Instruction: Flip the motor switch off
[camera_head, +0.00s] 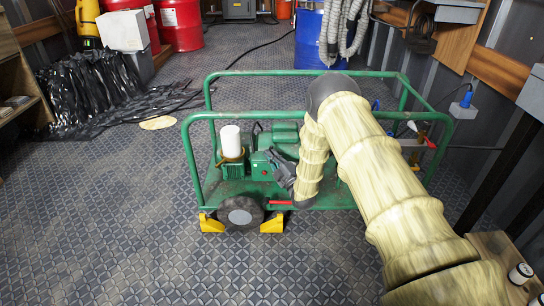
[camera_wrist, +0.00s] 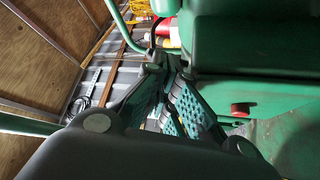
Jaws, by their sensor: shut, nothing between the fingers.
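The green machine (camera_head: 262,168) with its motor housing sits inside a green tube-frame cart (camera_head: 232,116) in the middle of the head view. My gripper (camera_head: 276,162) is shut and empty, low beside the green housing. In the wrist view its dark fingers with teal pads (camera_wrist: 165,75) come together close to a green housing (camera_wrist: 230,90). A small red knob (camera_wrist: 240,109) shows on or against that housing, right of the fingers. I cannot tell whether it is the motor switch, and no switch position is readable. My arm hides the right part of the machine.
A white cylinder (camera_head: 231,141) stands at the machine's left. A red handle (camera_head: 281,203) lies along the cart's front edge, near a wheel (camera_head: 240,213) with yellow chocks. A wooden bench corner (camera_head: 498,246) is at lower right. The floor (camera_head: 110,230) on the left is clear.

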